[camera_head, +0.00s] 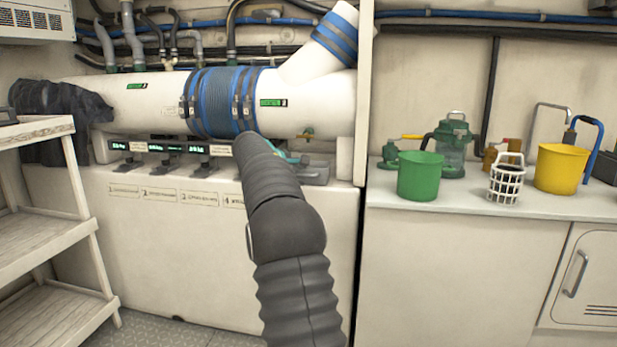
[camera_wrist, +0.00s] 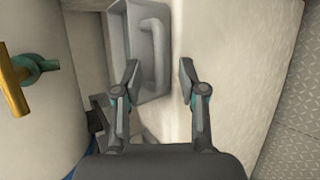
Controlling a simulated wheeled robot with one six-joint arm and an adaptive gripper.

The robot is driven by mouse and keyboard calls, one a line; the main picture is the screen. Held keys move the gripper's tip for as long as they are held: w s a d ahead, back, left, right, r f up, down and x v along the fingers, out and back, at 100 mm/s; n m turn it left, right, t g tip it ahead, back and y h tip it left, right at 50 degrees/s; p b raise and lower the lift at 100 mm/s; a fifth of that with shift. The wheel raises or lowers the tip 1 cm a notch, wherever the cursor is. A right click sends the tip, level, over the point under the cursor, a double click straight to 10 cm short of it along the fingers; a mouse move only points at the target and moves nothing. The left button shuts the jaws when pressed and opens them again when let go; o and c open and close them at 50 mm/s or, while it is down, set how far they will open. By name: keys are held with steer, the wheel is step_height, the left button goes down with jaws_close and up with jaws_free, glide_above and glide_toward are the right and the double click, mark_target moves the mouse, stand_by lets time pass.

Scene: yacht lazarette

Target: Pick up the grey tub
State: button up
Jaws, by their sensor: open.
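A grey, open, tub-like thing (camera_wrist: 118,35) shows at the top middle of the wrist view, on a pale ledge. A bent bar or inner edge shows along its right side. In the head view a grey piece (camera_head: 318,174) sits on the ledge under the big white pipe, partly hidden by my arm; I cannot tell for sure that it is the same thing. My gripper (camera_wrist: 158,76) is open and empty. Its left fingertip overlaps the lower part of the grey thing in the picture, and its right fingertip is over pale surface to the right. I cannot tell if they touch.
The white pipe (camera_head: 330,98) runs just above the ledge, with a brass-handled valve (camera_wrist: 17,80) close at left in the wrist view. Right of a white upright stand a green bucket (camera_head: 420,177), a white basket (camera_head: 505,183) and a yellow bucket (camera_head: 561,168). Shelves (camera_head: 50,235) stand left.

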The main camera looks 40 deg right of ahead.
steer(key=shift+c, duration=0.2)
jaws_close()
steer(key=shift+r, duration=0.1)
